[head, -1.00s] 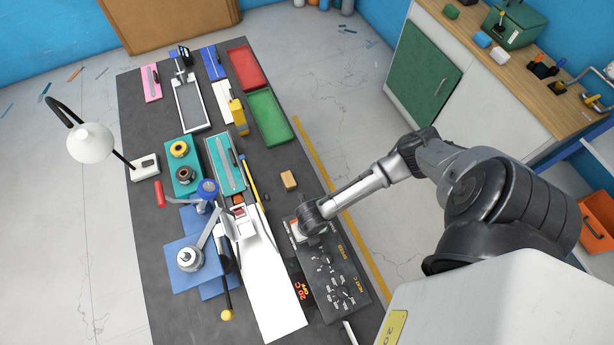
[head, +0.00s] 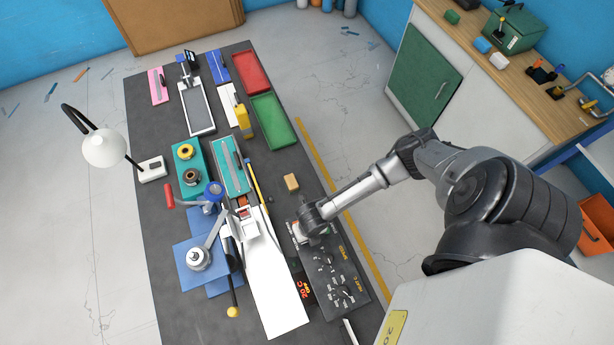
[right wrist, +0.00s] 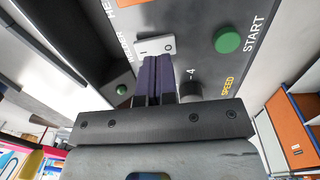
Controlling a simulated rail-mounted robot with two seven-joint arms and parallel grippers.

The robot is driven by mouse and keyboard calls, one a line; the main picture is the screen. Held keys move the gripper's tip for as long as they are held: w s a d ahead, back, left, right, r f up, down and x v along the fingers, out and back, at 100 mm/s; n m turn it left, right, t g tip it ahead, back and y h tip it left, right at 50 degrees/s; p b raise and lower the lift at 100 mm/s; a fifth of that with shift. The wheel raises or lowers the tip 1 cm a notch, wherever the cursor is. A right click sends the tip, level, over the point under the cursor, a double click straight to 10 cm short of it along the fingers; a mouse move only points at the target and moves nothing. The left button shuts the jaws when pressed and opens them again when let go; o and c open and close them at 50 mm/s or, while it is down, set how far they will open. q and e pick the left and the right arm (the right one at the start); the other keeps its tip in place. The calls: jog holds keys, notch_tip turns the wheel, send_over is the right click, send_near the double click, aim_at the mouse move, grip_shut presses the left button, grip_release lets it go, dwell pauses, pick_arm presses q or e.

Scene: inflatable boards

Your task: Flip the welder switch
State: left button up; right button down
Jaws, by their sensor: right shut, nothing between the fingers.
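The welder's dark control panel (head: 335,272) is on the right side of the table in the head view, with knobs and orange lettering. In the right wrist view the panel (right wrist: 205,55) carries a white rocker switch (right wrist: 153,46) with a line mark and a circle mark. My right gripper (right wrist: 157,60) is shut and empty. Its dark fingertips are at the near edge of the switch; whether they touch it I cannot tell. In the head view my right gripper (head: 309,232) covers the panel's far end and hides most of the switch. My left gripper is out of view.
A green START button (right wrist: 228,40) and a dark SPEED knob (right wrist: 190,92) are close to the fingers. Another green button (right wrist: 121,89) is at the left. A long white board (head: 272,300) runs beside the panel. A tan block (head: 291,182) lies beyond my gripper.

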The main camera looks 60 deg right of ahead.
jog(key=shift+s+d+r+p, duration=0.15)
jog(key=shift+d+r+p, duration=0.15)
jog(key=shift+r, duration=0.3)
jog(key=shift+s+d+r+p, duration=0.15)
jog(key=shift+r+p, duration=0.15)
jog(key=shift+r, duration=0.3)
pick_arm(q)
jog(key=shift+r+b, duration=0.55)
jog(key=shift+b, duration=0.1)
pick_arm(e)
notch_tip(320, 180, up, 9)
jog(key=shift+s+d, duration=0.3)
jog(key=shift+d, duration=0.15)
jog(key=shift+r, duration=0.1)
